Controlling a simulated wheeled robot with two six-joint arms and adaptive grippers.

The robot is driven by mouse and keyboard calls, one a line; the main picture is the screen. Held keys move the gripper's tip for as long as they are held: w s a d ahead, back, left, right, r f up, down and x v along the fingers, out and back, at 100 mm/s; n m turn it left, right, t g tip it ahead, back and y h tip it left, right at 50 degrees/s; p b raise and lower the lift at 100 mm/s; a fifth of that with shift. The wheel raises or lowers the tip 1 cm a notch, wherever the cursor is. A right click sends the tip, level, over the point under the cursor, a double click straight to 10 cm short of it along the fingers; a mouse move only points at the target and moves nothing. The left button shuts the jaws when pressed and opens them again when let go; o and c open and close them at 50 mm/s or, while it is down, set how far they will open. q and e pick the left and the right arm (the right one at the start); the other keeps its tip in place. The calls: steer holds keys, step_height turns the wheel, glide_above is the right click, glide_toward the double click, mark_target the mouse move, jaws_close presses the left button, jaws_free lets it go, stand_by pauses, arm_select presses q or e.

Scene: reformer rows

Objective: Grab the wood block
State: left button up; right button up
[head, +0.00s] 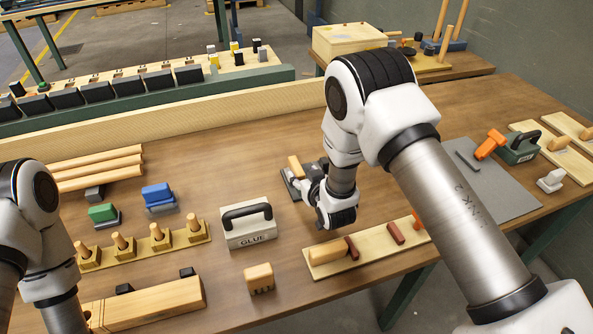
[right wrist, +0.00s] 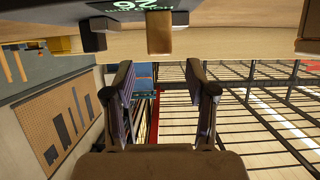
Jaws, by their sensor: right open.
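Several pale wooden pieces could be the wood block. One small slotted block (head: 259,278) stands near the front of the table, right of the GLUE box's front. Another block (head: 327,252) lies at the left end of a pale board (head: 375,246). A small wooden piece (head: 295,166) is beside my right gripper (head: 302,186), behind the GLUE box. My right gripper is open; its two fingers (right wrist: 164,98) show apart with nothing held between them in the right wrist view. My left arm comes in at the left, but its gripper is out of frame.
The GLUE box (head: 248,224) with a black handle stands mid-table. Left are a pegged rack (head: 150,243), coloured blocks and a long beam (head: 150,303). Right are a grey mat (head: 495,190) and an orange tool (head: 490,143). The table's back centre is clear.

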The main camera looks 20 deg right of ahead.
mark_target(297, 167)
steer(key=x, duration=0.4)
steer(key=shift+w+f+p, duration=0.15)
steer(key=shift+p, duration=0.25)
steer(key=c, duration=0.4)
jaws_close()
